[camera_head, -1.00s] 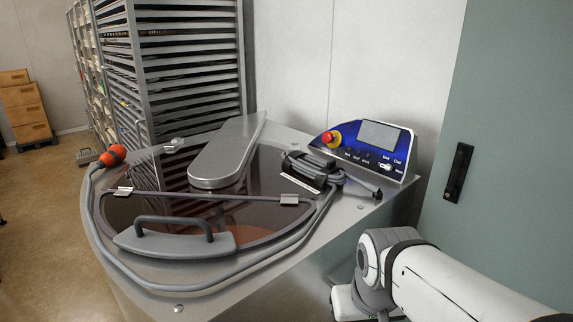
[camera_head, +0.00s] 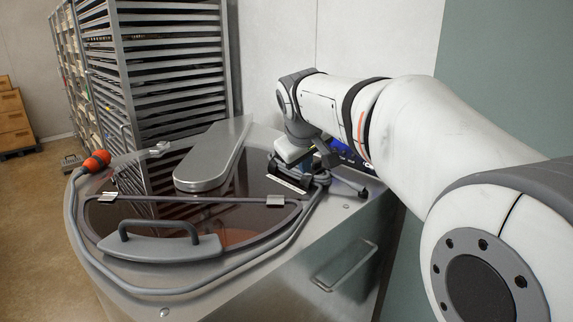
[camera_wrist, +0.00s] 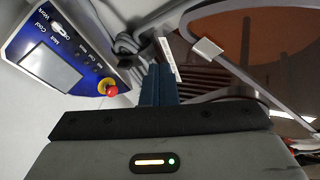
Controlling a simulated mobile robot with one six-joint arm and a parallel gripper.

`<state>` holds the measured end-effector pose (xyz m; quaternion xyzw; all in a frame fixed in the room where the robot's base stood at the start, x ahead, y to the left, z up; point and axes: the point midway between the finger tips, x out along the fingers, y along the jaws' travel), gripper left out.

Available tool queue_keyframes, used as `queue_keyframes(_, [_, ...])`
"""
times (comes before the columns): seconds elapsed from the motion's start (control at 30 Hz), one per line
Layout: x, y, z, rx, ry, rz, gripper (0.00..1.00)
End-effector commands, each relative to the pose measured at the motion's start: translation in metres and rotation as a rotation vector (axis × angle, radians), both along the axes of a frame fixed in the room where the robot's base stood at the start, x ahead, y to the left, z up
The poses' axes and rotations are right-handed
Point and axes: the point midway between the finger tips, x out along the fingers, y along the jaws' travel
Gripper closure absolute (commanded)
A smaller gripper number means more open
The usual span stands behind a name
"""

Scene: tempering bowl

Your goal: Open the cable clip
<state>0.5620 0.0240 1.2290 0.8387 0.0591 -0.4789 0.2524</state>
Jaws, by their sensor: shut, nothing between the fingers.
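The black cable clip (camera_head: 283,170) sits on the back right of the bowl's top, behind a white strip, with the grey cable (camera_head: 76,228) gathered there. My gripper (camera_head: 328,158) is above and right of the clip, in front of the control panel. In the wrist view, its blue fingers (camera_wrist: 158,84) are shut and empty, pointing toward the cable bundle (camera_wrist: 130,45). The fingers hide part of the clip there, and I cannot tell whether the clip is open or closed, or whether the fingers touch it.
The control panel (camera_wrist: 50,58) with a red emergency knob (camera_wrist: 109,88) is close to the gripper. A glass lid with a grey handle (camera_head: 158,240) and a metal cover (camera_head: 212,165) lie left. An orange-ended plug (camera_head: 97,161) is far left. A wall stands behind.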

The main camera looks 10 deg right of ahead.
Motion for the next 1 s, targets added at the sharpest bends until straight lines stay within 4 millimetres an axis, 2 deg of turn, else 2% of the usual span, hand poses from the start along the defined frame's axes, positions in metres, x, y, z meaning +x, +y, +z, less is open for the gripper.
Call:
queue_keyframes(0.03, [0.014,0.005,0.008,-0.016,-0.017,0.019,1.0])
queue_keyframes(0.1, [0.025,0.008,0.016,-0.034,-0.033,0.034,1.0])
queue_keyframes(0.2, [0.033,0.011,0.022,-0.048,-0.046,0.046,1.0])
queue_keyframes(0.57, [0.034,0.01,0.023,-0.05,-0.047,0.046,1.0])
queue_keyframes(0.77, [0.045,0.006,0.006,-0.05,-0.044,0.044,1.0])
queue_keyframes(1.0, [0.075,-0.002,-0.034,-0.049,-0.043,0.043,1.0])
